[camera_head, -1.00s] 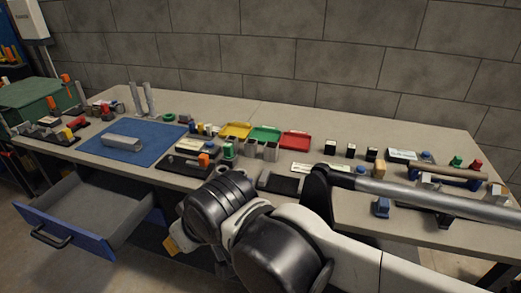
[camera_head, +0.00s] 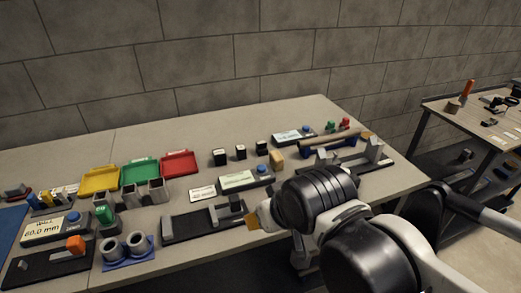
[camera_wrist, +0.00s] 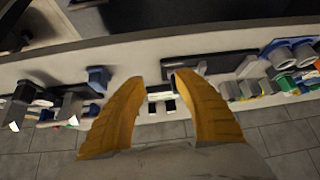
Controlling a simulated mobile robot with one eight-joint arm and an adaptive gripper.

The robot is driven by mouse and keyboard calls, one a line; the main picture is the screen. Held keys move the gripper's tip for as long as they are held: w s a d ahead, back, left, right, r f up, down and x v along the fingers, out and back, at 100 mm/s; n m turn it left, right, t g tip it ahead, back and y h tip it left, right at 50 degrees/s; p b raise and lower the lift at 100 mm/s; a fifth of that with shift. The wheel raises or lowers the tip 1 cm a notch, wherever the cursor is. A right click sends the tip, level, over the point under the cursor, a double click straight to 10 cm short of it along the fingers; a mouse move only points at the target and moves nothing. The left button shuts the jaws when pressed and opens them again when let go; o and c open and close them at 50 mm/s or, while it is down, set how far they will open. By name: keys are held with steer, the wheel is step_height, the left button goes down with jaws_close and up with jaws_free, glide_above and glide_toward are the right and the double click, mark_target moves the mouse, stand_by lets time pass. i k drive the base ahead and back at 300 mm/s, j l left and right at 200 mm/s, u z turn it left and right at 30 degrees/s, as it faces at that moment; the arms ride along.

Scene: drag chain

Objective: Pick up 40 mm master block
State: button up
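Three small black blocks with pale tops stand in a row on the bench: a left one (camera_head: 219,157), a middle one (camera_head: 240,152) and a right one (camera_head: 262,148). They may be the master blocks; I cannot read any size on them, so I cannot tell which is 40 mm. My gripper (camera_head: 258,217) is at the bench's front edge, nearer than the blocks and apart from them. In the wrist view its two orange fingers (camera_wrist: 160,80) are spread, with nothing held between them. Small dark and pale items show beyond the gap, not clearly identifiable.
A black fixture (camera_head: 190,227) and a labelled device (camera_head: 245,180) lie between the front edge and the blocks. Red (camera_head: 180,163), green (camera_head: 139,171) and yellow trays (camera_head: 99,180) are left. Bench behind the blocks is clear.

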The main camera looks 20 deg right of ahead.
mark_target(219, 155)
steer(key=i+l, duration=0.1)
steer(key=l, duration=0.3)
steer(key=i+l, duration=0.1)
steer(key=l, duration=0.35)
steer(key=i+l, duration=0.15)
steer(key=l, duration=0.25)
steer(key=i+l, duration=0.1)
steer(key=l, duration=0.3)
